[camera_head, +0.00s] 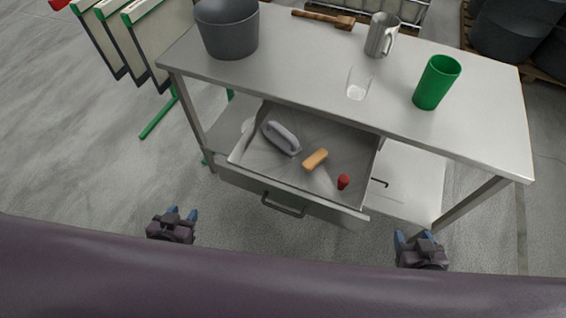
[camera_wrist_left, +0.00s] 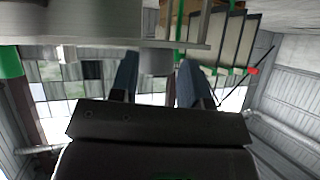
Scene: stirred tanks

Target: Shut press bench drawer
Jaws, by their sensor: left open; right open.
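The press bench drawer (camera_head: 300,202) is pulled out from under the grey bench top (camera_head: 300,78), toward me. Its dark bar handle (camera_head: 283,206) is on the front panel. Inside lie a grey-handled tool (camera_head: 281,138), an orange-tan block (camera_head: 315,159) and a small red item (camera_head: 343,182). My left gripper (camera_head: 182,214) is open and empty, to the left of the drawer front and apart from it. Its fingers also show open in the left wrist view (camera_wrist_left: 159,80). My right gripper (camera_head: 413,237) is open and empty, to the right of the drawer front.
Green-framed panels (camera_head: 160,45) stand at the left. The floor (camera_head: 90,150) left of the bench is clear.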

